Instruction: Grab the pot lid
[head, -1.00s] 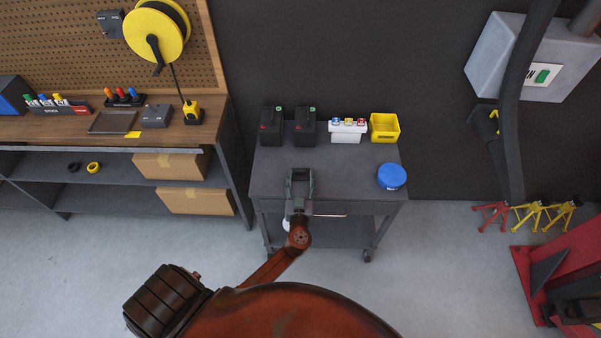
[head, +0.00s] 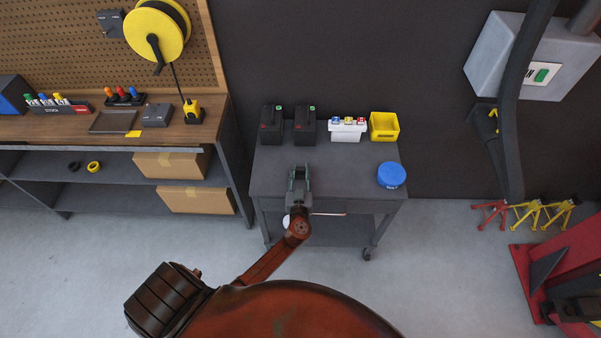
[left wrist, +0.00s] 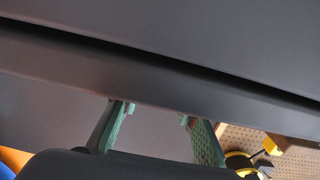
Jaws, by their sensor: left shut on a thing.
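A round blue lid or lidded tub (head: 391,175), perhaps the pot lid, sits at the right end of the grey cart (head: 345,185). A small pale label shows on its front. My left gripper (head: 299,170) is at the cart's front, well to the left of the blue lid and apart from it. Its fingers are drawn in around something that I cannot make out. In the left wrist view the two green-padded fingers (left wrist: 157,113) show with a gap between them, against grey surfaces. My right gripper is not in view.
Two black cases (head: 305,125), a white holder (head: 347,130) and a yellow bin (head: 384,126) stand along the cart's back. The cart top between them and the blue lid is clear. A workbench (head: 60,128) stands left; red and yellow stands (head: 528,213) are on the floor right.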

